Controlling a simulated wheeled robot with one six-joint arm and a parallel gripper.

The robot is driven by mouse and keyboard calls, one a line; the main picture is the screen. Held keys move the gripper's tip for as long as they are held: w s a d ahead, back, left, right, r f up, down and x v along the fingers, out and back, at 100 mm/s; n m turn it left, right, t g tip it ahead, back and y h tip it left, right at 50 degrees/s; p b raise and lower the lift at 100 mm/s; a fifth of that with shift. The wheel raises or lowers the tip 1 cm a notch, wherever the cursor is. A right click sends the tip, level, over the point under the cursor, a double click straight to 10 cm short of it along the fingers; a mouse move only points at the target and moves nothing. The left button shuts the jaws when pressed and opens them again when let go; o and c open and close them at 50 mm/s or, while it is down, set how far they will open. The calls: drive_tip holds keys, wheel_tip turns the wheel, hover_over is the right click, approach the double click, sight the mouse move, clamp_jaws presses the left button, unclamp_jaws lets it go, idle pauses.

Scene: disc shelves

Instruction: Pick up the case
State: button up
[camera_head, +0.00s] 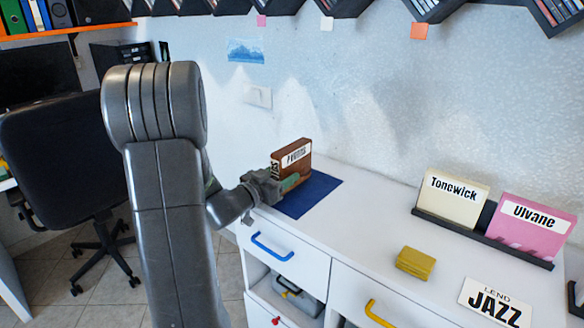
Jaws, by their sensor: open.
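A brown case (293,160) with a white label stands upright on a dark blue mat (314,191) on the white cabinet top. The label's lettering is too small to read surely. My gripper (287,183) is at the front of the case, close to its lower part. It is open, with a greenish finger along the case's front face. I cannot tell whether the fingers touch the case. Part of the case's lower edge is hidden behind my gripper.
A black rack (470,233) at the right holds a cream case labelled Tonewick (451,200) and a pink case labelled Ulvane (534,226). A yellow block (415,262) and a LEND JAZZ sign (495,303) lie nearer. A black chair (62,160) stands left.

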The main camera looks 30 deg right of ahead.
clamp_jaws()
